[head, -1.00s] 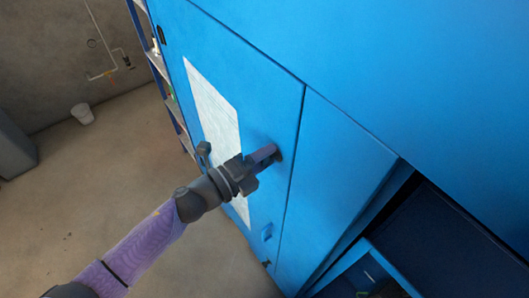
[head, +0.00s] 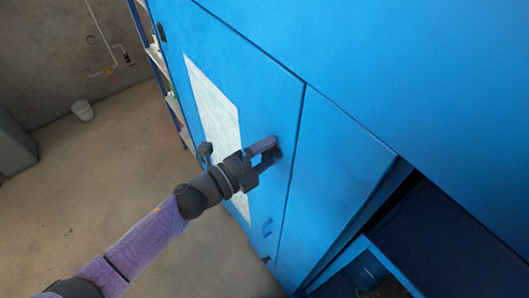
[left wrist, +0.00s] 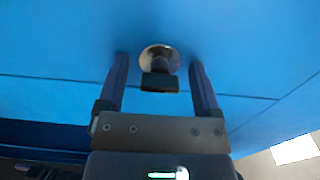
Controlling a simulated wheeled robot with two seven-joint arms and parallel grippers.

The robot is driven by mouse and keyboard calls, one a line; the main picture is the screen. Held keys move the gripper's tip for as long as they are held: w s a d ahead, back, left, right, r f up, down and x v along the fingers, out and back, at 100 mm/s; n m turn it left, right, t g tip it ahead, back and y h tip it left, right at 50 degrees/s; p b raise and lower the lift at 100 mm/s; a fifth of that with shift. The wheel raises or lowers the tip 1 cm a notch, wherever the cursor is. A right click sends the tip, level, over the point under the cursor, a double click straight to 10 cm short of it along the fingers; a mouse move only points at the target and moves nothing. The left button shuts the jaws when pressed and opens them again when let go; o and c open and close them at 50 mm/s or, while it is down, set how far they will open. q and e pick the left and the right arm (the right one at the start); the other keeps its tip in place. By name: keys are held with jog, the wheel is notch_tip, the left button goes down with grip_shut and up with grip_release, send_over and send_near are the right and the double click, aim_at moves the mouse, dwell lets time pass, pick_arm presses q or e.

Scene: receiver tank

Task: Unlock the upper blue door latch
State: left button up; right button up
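The blue door (head: 285,125) of the tall blue cabinet carries a latch, which shows in the left wrist view as a round silver base with a dark knob (left wrist: 159,68). In the head view the latch (head: 276,153) is partly hidden by my left gripper (head: 270,155). In the left wrist view my left gripper (left wrist: 160,85) is open, with one finger on each side of the latch knob and a gap on both sides. Its fingertips are close to the door surface. My right gripper is not in view.
A white sheet (head: 212,110) is on the door. An open dark compartment (head: 430,235) is at lower right. Shelves (head: 160,70) stand behind the cabinet. A white bucket (head: 82,109) is on open floor at left.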

pick_arm(q)
jog(key=b+v, duration=0.1)
jog(key=v, duration=0.9)
